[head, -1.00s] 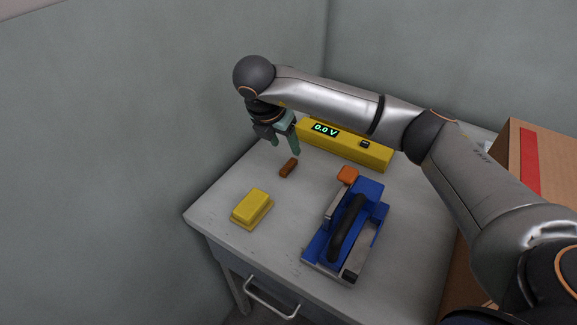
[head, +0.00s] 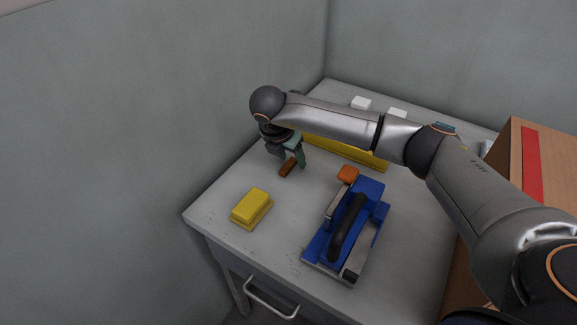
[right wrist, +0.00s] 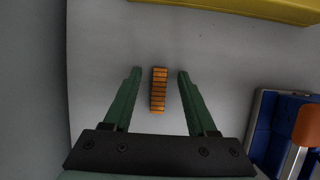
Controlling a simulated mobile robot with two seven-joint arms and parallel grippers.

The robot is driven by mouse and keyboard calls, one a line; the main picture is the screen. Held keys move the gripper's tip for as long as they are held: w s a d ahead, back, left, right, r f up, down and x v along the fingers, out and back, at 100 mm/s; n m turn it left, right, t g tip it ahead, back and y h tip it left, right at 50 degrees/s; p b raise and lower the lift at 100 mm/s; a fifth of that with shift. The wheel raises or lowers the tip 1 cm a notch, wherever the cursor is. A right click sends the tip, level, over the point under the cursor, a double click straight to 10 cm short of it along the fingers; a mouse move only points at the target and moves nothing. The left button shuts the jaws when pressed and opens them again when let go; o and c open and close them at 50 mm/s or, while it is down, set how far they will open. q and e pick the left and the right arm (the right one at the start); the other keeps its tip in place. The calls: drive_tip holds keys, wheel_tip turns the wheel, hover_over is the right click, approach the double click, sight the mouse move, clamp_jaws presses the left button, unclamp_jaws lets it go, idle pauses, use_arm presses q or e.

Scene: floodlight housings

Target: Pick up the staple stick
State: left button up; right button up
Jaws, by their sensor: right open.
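The staple stick (head: 288,167) is a small brown-orange bar lying on the grey table top. In the right wrist view the staple stick (right wrist: 158,90) shows as a ribbed orange bar between the two green fingers, with a gap on each side. My right gripper (head: 292,163) is open and low over the stick, its fingers pointing down. The same gripper (right wrist: 158,85) shows its spread fingers in the right wrist view. My left gripper is not in view.
A blue device with a black handle (head: 346,228) and an orange block (head: 348,173) stand right of the stick. A yellow block (head: 252,207) lies nearer the front. A long yellow bar (head: 345,151) lies behind. A cardboard box (head: 543,165) stands at right.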

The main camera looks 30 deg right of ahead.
drive_tip(key=shift+f, duration=0.2)
clamp_jaws()
idle(0.4)
